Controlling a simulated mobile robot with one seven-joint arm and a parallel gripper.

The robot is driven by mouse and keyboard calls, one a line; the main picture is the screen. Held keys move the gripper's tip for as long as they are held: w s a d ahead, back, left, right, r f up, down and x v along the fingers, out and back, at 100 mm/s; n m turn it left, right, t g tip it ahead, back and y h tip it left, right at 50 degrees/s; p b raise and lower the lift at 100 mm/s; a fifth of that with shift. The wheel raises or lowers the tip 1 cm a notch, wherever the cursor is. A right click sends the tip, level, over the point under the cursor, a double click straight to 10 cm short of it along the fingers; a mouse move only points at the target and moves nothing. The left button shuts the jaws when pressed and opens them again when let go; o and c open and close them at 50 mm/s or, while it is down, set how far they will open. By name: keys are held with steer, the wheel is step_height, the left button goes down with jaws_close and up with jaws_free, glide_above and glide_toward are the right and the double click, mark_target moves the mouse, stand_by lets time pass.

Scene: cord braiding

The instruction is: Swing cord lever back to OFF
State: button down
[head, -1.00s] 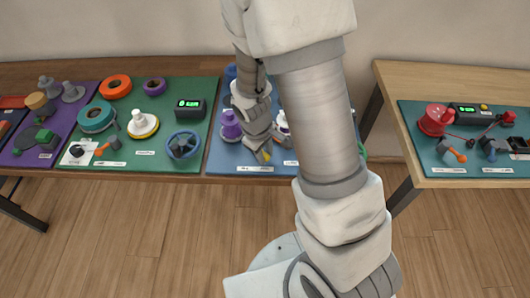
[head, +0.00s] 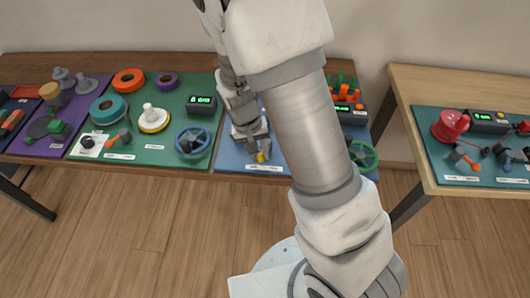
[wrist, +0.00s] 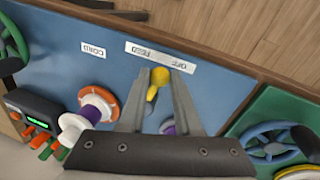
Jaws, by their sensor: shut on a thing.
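The cord lever has a yellow knob (wrist: 160,76) and a short yellow stem. In the wrist view it stands between my fingertips, in front of the white OFF/FEED label (wrist: 160,57), near the label's middle. My gripper (wrist: 159,80) is shut on the knob. In the head view the yellow knob (head: 262,157) shows just below my gripper (head: 259,150), near the front edge of the blue panel (head: 227,160). The lever's base is partly hidden by my gripper. I cannot tell exactly which label word the lever points to.
On the blue panel, a CORD label (wrist: 93,49), an orange-and-white spool (wrist: 98,104) and a dark box with a green display (wrist: 30,112) lie to one side. The green panel with a blue handwheel (head: 192,141) is at the left. A separate table (head: 450,85) stands at the right.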

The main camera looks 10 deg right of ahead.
steer(key=shift+w+a+m+g+p, duration=0.15)
steer(key=shift+w+a+m, duration=0.1)
steer(key=shift+m, duration=0.5)
steer(key=shift+w+a+m+g+p, duration=0.15)
steer(key=shift+w+a+m, duration=0.15)
steer(key=shift+m, duration=0.4)
steer(key=shift+w+a+m+p, duration=0.15)
steer(key=shift+w+a+m, duration=0.1)
steer(key=shift+m, duration=0.5)
steer(key=c, duration=0.6)
jaws_free()
steer(key=shift+c, duration=0.2)
steer(key=p+v, duration=0.2)
steer(key=v, duration=1.5)
steer(key=shift+d+r, duration=0.15)
steer(key=shift+r, duration=0.15)
